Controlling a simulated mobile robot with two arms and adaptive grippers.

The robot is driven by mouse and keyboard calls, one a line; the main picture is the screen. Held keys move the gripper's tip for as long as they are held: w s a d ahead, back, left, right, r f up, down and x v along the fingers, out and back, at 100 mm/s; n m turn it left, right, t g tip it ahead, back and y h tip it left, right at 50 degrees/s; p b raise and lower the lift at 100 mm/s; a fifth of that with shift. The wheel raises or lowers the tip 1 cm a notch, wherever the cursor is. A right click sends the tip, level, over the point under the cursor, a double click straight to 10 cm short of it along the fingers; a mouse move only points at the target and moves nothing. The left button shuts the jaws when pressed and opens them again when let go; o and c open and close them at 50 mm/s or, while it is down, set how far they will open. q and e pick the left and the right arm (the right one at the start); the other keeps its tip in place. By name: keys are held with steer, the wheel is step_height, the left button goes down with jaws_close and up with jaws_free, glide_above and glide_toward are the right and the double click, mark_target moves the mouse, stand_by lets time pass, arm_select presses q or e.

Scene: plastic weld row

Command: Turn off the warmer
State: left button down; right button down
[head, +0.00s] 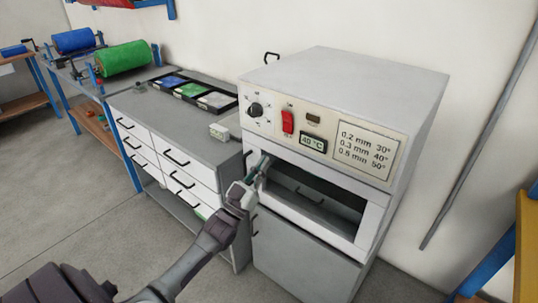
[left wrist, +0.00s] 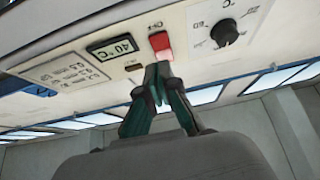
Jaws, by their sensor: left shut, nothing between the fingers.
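The warmer (head: 350,80) is a light grey cabinet with a front panel. The panel has a red switch (head: 287,121), a black dial (head: 256,110) and a display (head: 312,142) reading 40 °C. My left gripper (head: 264,163) is shut and empty, in front of the warmer and just below the panel. In the left wrist view, which shows the panel upside down, the closed fingertips (left wrist: 157,76) appear close to the red switch (left wrist: 160,42). Whether they touch it I cannot tell. The black dial (left wrist: 224,33) and display (left wrist: 113,48) also show there. My right gripper is out of view.
A grey drawer bench (head: 185,133) stands left of the warmer, with a black tray of colored samples (head: 197,92) and a small pale box (head: 219,131) on top. Green (head: 123,58) and blue (head: 74,41) rolls are farther back. Floor is free at lower left.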

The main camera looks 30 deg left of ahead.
arm_select(q)
steer(key=v, duration=0.3)
steer(key=shift+s+f+b, duration=0.15)
steer(key=shift+f+b, duration=0.15)
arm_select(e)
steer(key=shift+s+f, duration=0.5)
arm_select(q)
steer(key=shift+f, duration=0.1)
